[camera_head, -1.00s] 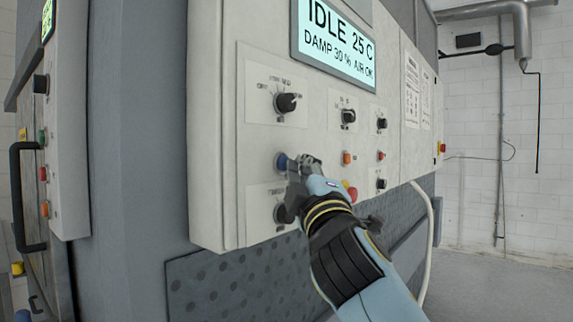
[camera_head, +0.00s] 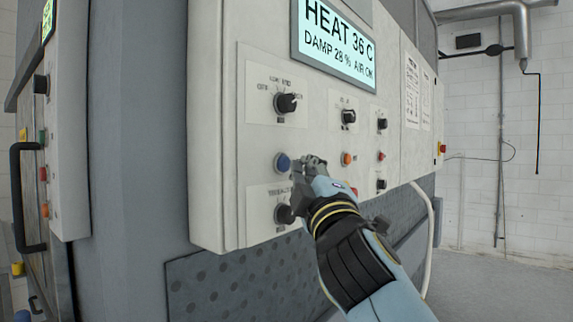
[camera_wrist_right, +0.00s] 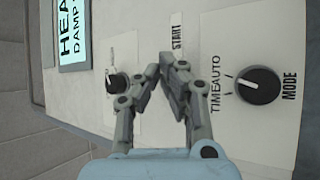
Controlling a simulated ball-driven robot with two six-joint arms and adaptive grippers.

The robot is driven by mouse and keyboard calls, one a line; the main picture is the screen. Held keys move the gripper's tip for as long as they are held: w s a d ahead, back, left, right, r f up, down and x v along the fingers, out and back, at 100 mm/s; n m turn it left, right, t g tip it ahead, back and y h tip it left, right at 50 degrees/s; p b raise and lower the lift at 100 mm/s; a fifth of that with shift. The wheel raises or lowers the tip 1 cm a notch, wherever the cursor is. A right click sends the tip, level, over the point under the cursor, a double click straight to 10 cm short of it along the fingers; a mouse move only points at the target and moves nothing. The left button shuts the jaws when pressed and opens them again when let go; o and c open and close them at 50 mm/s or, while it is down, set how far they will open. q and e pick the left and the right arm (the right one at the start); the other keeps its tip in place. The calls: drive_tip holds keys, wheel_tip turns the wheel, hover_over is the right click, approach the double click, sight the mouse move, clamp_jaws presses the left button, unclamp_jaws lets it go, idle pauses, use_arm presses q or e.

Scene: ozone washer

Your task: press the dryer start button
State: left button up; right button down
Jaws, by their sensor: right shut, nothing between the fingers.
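In the right wrist view the gripper's fingertips (camera_wrist_right: 167,64) meet in front of the panel, by a START label (camera_wrist_right: 177,38); the button is not visible there, probably hidden by the fingers. The display (camera_head: 338,38) reads HEAT 36 C, DAMP 28 %, AIR OK. My left gripper is not in view.
Black knobs stand above (camera_head: 286,103) and below (camera_head: 283,214) the button; the lower one is close to my right gripper and is the MODE knob (camera_wrist_right: 258,85). An orange button (camera_head: 347,159) lies to the right. A second machine with a dark handle (camera_head: 17,200) stands at left.

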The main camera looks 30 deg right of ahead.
drive_tip(key=shift+s+d, duration=0.1)
drive_tip(key=shift+s, duration=0.15)
drive_tip(key=s, duration=0.1)
drive_tip(key=s+d, duration=0.1)
drive_tip(key=s, duration=0.1)
drive_tip(key=s+d, duration=0.1)
drive_tip(key=shift+s+b, duration=0.3)
drive_tip(key=shift+b, duration=0.05)
idle(0.8)
